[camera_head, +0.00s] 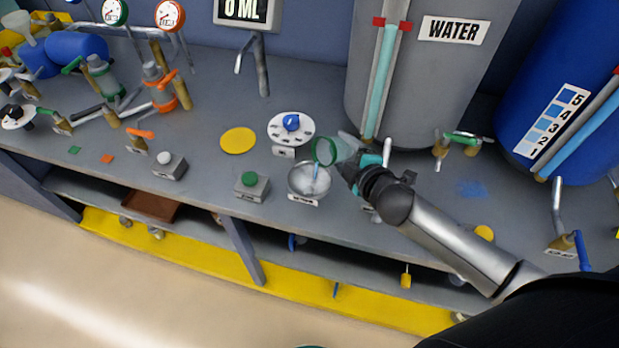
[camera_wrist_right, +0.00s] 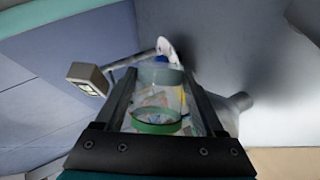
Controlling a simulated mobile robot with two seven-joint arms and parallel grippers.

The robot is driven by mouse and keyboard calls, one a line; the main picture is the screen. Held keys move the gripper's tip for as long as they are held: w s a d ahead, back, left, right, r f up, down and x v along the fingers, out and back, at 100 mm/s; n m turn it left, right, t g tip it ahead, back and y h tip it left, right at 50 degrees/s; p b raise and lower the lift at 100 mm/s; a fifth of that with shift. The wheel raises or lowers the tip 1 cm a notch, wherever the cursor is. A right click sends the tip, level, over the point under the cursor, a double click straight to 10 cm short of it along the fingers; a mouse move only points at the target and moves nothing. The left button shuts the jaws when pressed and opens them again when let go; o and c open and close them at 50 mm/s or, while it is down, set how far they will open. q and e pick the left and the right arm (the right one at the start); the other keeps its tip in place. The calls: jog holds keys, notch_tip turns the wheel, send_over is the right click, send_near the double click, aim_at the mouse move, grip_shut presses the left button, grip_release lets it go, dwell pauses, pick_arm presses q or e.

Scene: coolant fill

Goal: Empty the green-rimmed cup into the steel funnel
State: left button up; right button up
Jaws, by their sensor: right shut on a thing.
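The clear green-rimmed cup (camera_head: 341,149) is tipped onto its side, its green rim facing left, above the steel funnel (camera_head: 298,190). A thin light-blue streak (camera_head: 315,174) runs down from below the rim into the funnel's bowl. My right gripper (camera_head: 352,163) is shut on the cup's body from the right. In the right wrist view the cup (camera_wrist_right: 158,100) sits between both fingers of my right gripper (camera_wrist_right: 165,95), with its green rim in view. How much liquid is left in it is unclear. My left gripper is not in view.
A white dial with a blue knob (camera_head: 291,122) stands behind the funnel. A green-button box (camera_head: 251,187) is to its left. The grey WATER tank (camera_head: 425,85) rises behind my right arm.

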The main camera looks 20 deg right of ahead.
jog(key=shift+a+r+n+h+b, duration=0.1)
jog(key=shift+r+n+h+b, duration=0.3)
jog(key=shift+b, duration=0.1)
dwell(0.6)
jog(key=shift+s+a+r+n+t+h, duration=0.15)
jog(key=shift+a+r+n+t, duration=0.1)
jog(key=shift+a+n, duration=0.1)
jog(key=shift+s+a+r+n+t+h, duration=0.1)
jog(key=shift+a+r+n+t+h, duration=0.05)
jog(key=shift+a+n+t, duration=0.15)
dwell(0.7)
jog(key=shift+s+a+f+n+t+h+b, duration=0.1)
jog(key=shift+a+f+n+t+h+b, duration=0.15)
jog(key=shift+f+n+h+b, duration=0.4)
dwell(0.6)
jog(key=shift+r+y, duration=0.25)
jog(key=shift+r, duration=0.1)
